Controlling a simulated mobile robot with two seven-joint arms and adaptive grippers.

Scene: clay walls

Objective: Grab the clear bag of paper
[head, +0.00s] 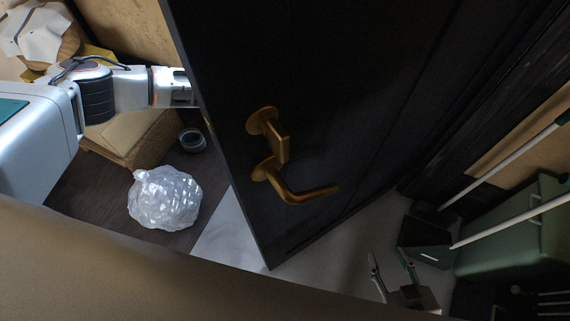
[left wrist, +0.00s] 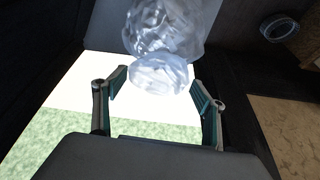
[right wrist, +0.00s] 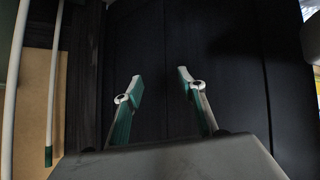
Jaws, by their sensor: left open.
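The clear bag (head: 165,198) is a crumpled, shiny, see-through bundle on the dark floor left of the door in the head view. In the left wrist view the bag (left wrist: 165,28) shows at the top centre, its near end just beyond the fingertips. My left gripper (left wrist: 158,85) is open and empty; I cannot tell how far the bag is from it. In the head view the left arm runs behind the door, which hides that gripper. My right gripper (head: 392,262) is open and empty at the lower right; it also shows in the right wrist view (right wrist: 160,80).
A dark door (head: 300,80) with a brass handle (head: 305,192) stands across the middle. A small dark bowl (head: 192,140) sits behind the bag, near a straw-coloured box (head: 140,145). A green case (head: 510,230) and white poles (head: 510,221) stand at the right.

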